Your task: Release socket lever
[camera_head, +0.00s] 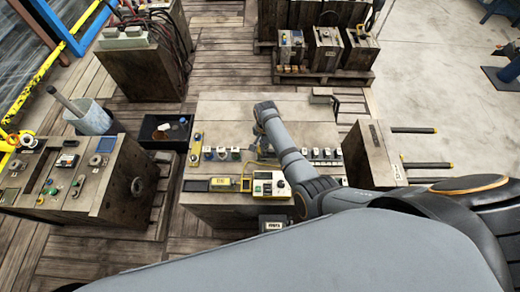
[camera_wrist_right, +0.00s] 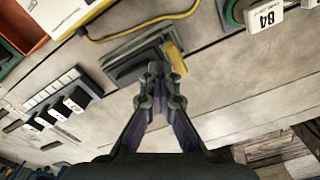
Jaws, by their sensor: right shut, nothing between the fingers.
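In the wrist view my right gripper (camera_wrist_right: 160,78) has its fingers together, with nothing between them. Just beyond the fingertips lies a dark grey socket-like block (camera_wrist_right: 130,66) with a yellow piece (camera_wrist_right: 175,57) at its right end, which looks like the lever. The fingertips overlap the block in the picture; I cannot tell whether they touch it. In the head view my right arm reaches over the pale workbench (camera_head: 235,108); its forearm and wrist largely hide the gripper and the block. My left gripper is not in view.
A round green part with a white B4 tag (camera_wrist_right: 265,17) sits at the upper right of the wrist view. A yellow cable (camera_wrist_right: 140,27) crosses the top. Black switches (camera_wrist_right: 72,104) lie left. A yellow-and-white control box (camera_head: 268,187) stands at the bench's front.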

